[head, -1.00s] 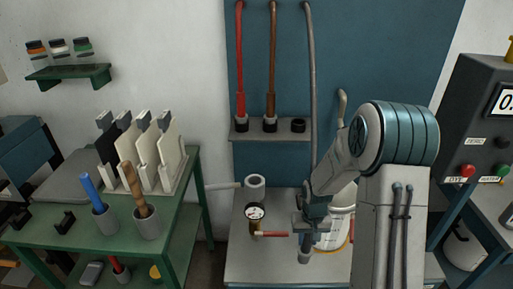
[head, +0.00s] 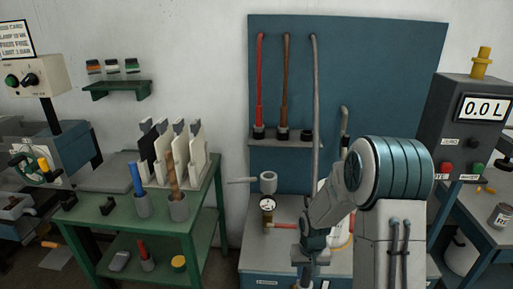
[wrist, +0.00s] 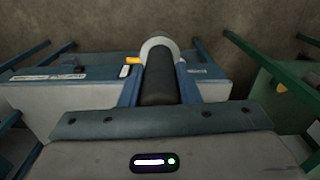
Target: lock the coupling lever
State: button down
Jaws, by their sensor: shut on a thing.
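In the head view, a pale upright ring-shaped fitting (head: 268,181) stands at the back of the bench, with a thin grey lever (head: 241,181) sticking out to its left. This looks like the coupling lever. In the wrist view, my gripper (wrist: 158,92) is shut on a dark cylinder (wrist: 158,78) with a pale collar, apparently the grey hose's end. The arm hides part of the hose.
The grey hose (head: 314,110) hangs down the blue panel beside a red hose (head: 260,85) and a brown hose (head: 286,85). A green table (head: 205,205) with cups and boards stands left. A control box (head: 475,130) stands right. Floor shows between table and bench.

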aim_at(243, 180)
jog(key=u, duration=1.05)
jog(key=i, duration=0.75)
jog(key=z, duration=0.1)
